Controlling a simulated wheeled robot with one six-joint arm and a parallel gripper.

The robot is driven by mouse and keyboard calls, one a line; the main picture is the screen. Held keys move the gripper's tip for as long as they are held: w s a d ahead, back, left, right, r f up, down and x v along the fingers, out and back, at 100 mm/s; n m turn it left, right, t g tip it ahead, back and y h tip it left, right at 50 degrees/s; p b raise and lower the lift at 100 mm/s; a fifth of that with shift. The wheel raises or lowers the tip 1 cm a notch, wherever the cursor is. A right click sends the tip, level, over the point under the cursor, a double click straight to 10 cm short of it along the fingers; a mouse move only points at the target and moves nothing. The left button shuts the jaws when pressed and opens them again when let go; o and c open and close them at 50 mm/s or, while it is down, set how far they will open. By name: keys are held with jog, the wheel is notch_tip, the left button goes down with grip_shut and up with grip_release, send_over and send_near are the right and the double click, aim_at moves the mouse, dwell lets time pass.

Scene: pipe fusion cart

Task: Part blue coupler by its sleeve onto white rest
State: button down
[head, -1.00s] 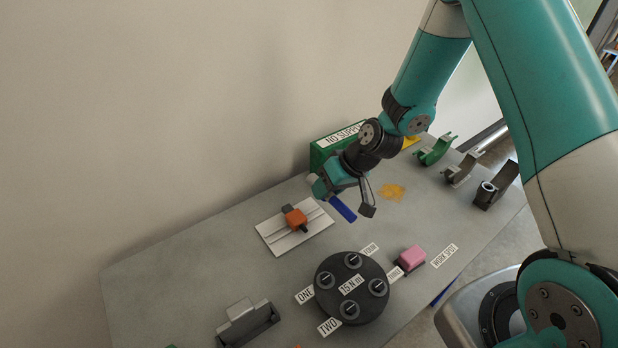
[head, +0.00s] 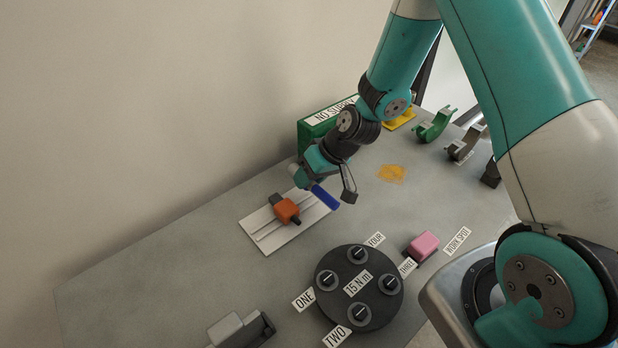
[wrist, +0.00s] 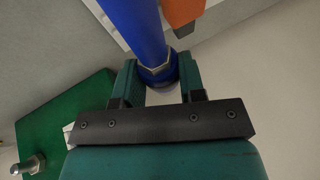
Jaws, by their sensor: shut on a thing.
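The blue coupler (head: 325,197) is a blue tube. In the wrist view (wrist: 137,25) it has a metal hex nut and a darker blue end sleeve. My gripper (wrist: 160,82) is shut on the coupler at that sleeve end, a teal finger on each side. In the head view my gripper (head: 306,178) is over the back right of a white plate (head: 262,240). The coupler slants out toward the front right and overlaps the plate's right corner in the picture. I cannot tell the height between them. The plate appears to be the white rest.
An orange block (head: 286,210) with dark ends sits on the white plate. A green box (head: 322,125) labelled "NO SUPPLY" stands behind my gripper. A round dark turntable (head: 345,310) and a pink block (head: 423,245) are in front. The grey bench left of the plate is clear.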

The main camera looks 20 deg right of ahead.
jog(key=shift+f+b, duration=2.25)
jog(key=shift+f, duration=0.35)
jog(key=shift+f, duration=0.15)
jog(key=c, duration=0.6)
grip_release()
jog(key=shift+d, duration=0.1)
